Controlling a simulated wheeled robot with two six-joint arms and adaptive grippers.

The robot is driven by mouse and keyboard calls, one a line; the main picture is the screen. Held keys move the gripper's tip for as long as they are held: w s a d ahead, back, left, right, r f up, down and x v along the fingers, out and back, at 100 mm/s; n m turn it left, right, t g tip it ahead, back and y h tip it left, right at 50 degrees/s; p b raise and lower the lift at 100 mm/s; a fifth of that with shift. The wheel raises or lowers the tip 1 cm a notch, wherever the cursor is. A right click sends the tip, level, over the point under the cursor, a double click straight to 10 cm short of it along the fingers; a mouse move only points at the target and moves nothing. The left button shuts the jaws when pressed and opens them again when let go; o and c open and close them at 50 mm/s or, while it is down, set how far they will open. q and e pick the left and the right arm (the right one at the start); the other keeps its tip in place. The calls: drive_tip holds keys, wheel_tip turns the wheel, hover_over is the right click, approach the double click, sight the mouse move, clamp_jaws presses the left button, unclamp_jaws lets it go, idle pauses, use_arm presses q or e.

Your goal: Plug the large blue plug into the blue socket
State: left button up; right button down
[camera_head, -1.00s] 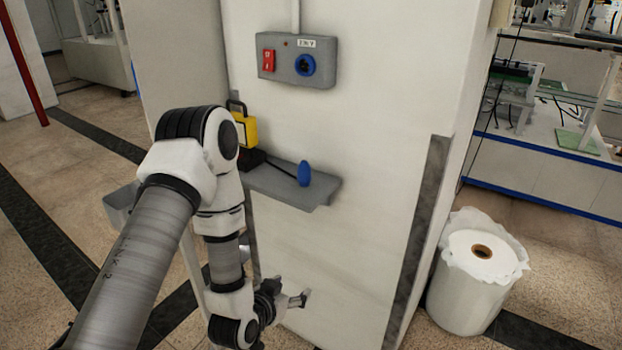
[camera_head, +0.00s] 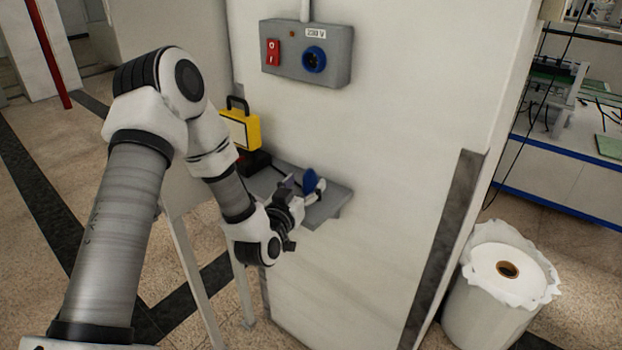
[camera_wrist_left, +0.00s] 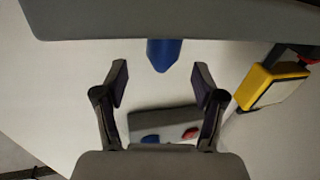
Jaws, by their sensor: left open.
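The blue plug (camera_head: 311,182) stands on the small grey shelf (camera_head: 333,204) on the white column. In the left wrist view the blue plug (camera_wrist_left: 164,54) shows ahead of and between the fingers, at the shelf edge (camera_wrist_left: 200,28). My left gripper (camera_head: 305,186) is at the shelf, open around empty space, with its fingers (camera_wrist_left: 160,85) apart from the plug as far as the wrist view shows. The blue socket (camera_head: 314,59) is in a grey box above the shelf, beside a red switch (camera_head: 273,52). My right gripper is not in view.
A yellow lamp-like object with a black handle (camera_head: 240,130) and a dark item (camera_head: 254,161) sit at the shelf's left end. A white bin with a roll (camera_head: 500,290) stands on the floor at right. The column face between shelf and socket box is clear.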

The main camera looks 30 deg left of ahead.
sight(307, 182)
use_arm(q)
drive_tip(key=w, duration=0.1)
drive_tip(key=w+a+f, duration=0.1)
drive_tip(key=w, duration=0.1)
drive_tip(key=w+p, duration=0.1)
drive_tip(key=w, duration=0.1)
drive_tip(key=shift+a+f, duration=0.15)
drive_tip(key=shift+a, duration=0.05)
drive_tip(key=shift+s+d+r, duration=0.15)
drive_tip(key=shift+s+r, duration=0.05)
drive_tip(key=shift+s, duration=0.05)
drive_tip(key=shift+s+r, duration=0.1)
drive_tip(key=shift+s, duration=0.05)
drive_tip(key=c, duration=1.3)
